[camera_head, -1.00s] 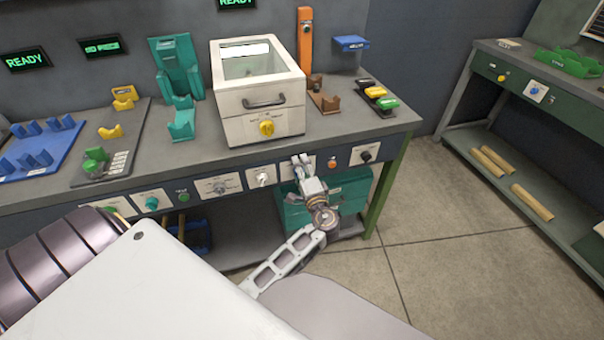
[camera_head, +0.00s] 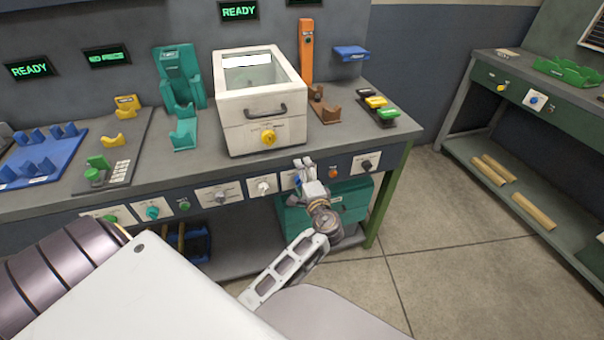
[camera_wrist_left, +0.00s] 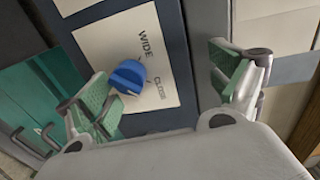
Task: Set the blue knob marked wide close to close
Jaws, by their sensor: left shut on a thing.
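The blue knob (camera_wrist_left: 128,77) sits on a white plate (camera_wrist_left: 92,42) printed WIDE and CLOSE, seen in the left wrist view. WIDE is above the knob and CLOSE is at its right. I cannot tell which word it points to. In the head view my left gripper (camera_head: 303,164) is at the bench's front panel and largely covers the plate. My right gripper is not in view.
On the front panel, a white knob (camera_head: 263,187) is left of my gripper; a red-brown knob (camera_head: 334,173) and a black knob (camera_head: 367,165) are right of it. A teal case (camera_head: 352,197) sits below.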

